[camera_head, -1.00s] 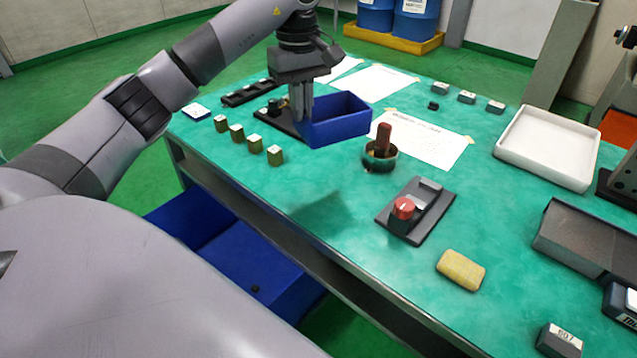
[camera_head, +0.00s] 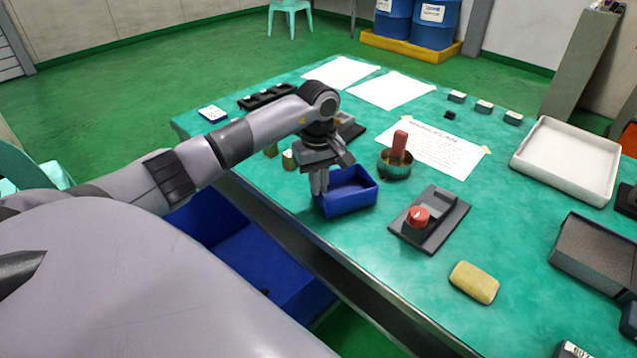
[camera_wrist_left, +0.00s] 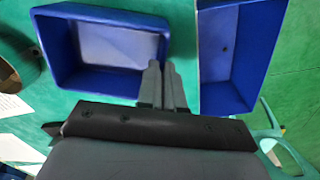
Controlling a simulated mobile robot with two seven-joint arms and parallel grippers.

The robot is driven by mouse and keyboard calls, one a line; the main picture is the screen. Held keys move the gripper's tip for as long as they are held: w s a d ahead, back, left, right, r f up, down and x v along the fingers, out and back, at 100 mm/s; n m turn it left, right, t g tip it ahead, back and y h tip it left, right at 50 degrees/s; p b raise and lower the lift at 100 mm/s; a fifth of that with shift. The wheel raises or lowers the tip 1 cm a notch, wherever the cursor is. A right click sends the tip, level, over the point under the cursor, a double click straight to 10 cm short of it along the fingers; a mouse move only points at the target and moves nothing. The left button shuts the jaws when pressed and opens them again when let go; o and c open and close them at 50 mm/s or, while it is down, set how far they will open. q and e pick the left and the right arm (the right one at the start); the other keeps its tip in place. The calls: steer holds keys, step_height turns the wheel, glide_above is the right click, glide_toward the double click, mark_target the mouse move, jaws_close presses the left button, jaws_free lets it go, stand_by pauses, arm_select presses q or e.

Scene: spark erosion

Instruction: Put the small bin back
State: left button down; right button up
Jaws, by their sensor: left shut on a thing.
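I cannot tell whether the bin touches the table. My right gripper is not in view.
A larger blue bin (camera_head: 235,262) is below the table edge at left; it also shows in the left wrist view (camera_wrist_left: 236,105). A round pot with a red-brown handle (camera_head: 396,160), a dark fixture with a red knob (camera_head: 428,228) and a yellow block (camera_head: 474,282) stand to the right.

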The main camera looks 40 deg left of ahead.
arm_select(q)
steer(key=shift+f, duration=0.3)
steer(key=c, duration=1.7)
jaws_free()
steer(key=shift+f, duration=0.2)
steer(key=o, duration=0.4)
steer(key=shift+r, duration=0.2)
step_height(320, 180, up, 12)
steer(key=b, duration=0.1)
